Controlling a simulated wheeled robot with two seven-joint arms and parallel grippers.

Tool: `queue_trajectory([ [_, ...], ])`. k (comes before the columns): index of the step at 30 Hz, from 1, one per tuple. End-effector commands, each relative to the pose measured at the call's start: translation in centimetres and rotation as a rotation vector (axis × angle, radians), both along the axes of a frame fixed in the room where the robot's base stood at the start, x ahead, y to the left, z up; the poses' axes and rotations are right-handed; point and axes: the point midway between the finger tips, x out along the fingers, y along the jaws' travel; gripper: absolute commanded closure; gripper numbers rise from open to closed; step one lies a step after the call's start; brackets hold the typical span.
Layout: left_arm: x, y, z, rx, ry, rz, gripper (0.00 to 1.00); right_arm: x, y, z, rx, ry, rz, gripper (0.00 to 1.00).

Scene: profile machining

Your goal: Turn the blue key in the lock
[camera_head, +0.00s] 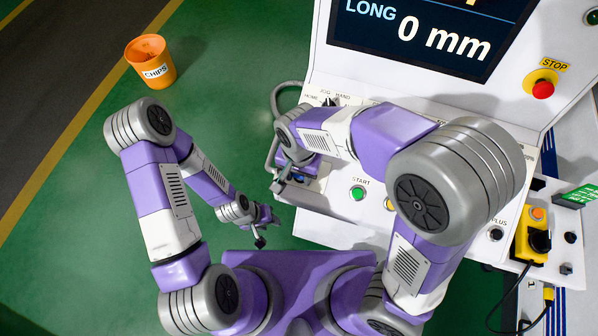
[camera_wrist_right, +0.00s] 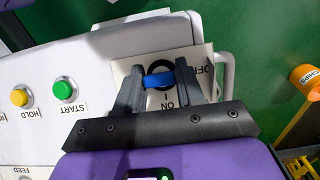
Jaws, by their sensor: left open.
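The blue key (camera_wrist_right: 160,80) sits in the lock (camera_wrist_right: 163,66) on the machine's panel, its bow lying crosswise in the right wrist view. The lock's plate (camera_wrist_right: 196,98) carries an ON label below it and a partly covered OFF label at the upper right. My right gripper (camera_wrist_right: 160,78) has a finger on each side of the key and looks shut on it. In the head view my right gripper (camera_head: 282,184) is at the panel's left end, where my arm hides most of the lock. My left gripper (camera_head: 264,228) is open and empty over the green floor.
A green START button (camera_head: 357,193) and a yellow HOLD button (camera_wrist_right: 19,97) lie along the panel. A screen reads LONG 0 mm (camera_head: 430,35). A red stop button (camera_head: 542,89) is at the right. An orange chips bucket (camera_head: 150,62) stands on open floor.

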Motion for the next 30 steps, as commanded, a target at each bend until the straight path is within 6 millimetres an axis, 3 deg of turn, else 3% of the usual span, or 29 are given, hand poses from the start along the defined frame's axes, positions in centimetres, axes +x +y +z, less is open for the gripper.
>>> queue_trajectory([
  [5,0.00,0.00,-0.03,0.000,0.000,0.000,0.57,-0.01,0.00,0.02,0.004,-0.001,-0.005,0.91],
  [13,-0.01,0.00,-0.65,0.000,0.000,0.000,0.57,-0.08,-0.10,-0.02,0.130,-0.042,-0.254,0.91],
  [22,-0.01,0.00,-0.61,0.000,0.000,0.000,0.57,-0.06,-0.09,0.02,0.142,-0.046,-0.278,0.91],
  [28,-0.01,0.00,-0.37,0.000,0.000,0.000,0.57,-0.16,-0.19,0.07,0.243,-0.078,-0.478,0.91],
  [30,-0.01,-0.01,-0.27,0.000,0.000,0.000,0.57,-0.15,-0.18,0.06,0.263,-0.084,-0.520,1.00],
])
